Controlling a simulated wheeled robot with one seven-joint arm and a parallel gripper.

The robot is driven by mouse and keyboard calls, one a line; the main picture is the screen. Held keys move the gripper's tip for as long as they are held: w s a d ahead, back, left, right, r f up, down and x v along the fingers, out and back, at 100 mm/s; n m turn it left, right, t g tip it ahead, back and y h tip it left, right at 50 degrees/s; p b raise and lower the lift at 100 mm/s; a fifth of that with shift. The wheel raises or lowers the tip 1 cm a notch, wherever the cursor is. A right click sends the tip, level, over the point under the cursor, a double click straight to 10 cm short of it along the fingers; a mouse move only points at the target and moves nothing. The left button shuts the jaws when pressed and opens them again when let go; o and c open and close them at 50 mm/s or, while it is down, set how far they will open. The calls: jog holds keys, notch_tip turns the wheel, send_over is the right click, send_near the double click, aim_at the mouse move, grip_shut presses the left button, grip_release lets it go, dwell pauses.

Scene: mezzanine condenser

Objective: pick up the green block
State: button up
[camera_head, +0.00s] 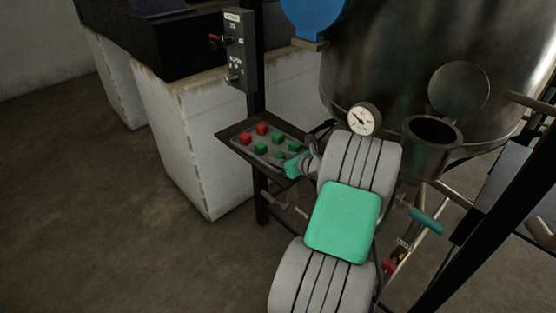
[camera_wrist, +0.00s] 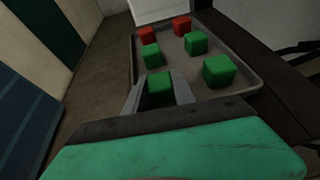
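Several green blocks sit in a shallow grey tray. One green block (camera_wrist: 159,88) is nearest my gripper (camera_wrist: 159,80) in the wrist view and shows between the two grey fingers. The fingers are apart, one on either side of it; whether they touch it I cannot tell. Other green blocks stand just beyond it (camera_wrist: 150,56), at the right (camera_wrist: 219,71) and farther back (camera_wrist: 196,43). In the head view my gripper (camera_head: 291,163) is at the tray's near right edge, and my arm hides part of that area.
Two red blocks (camera_head: 246,138) (camera_head: 262,129) share the tray (camera_head: 237,146), at its far left. A dark post with a control box (camera_head: 240,50) rises behind it. A large metal tank (camera_head: 400,60) with a gauge (camera_head: 364,119) stands at the right. Floor at left is clear.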

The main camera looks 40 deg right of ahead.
grip_shut()
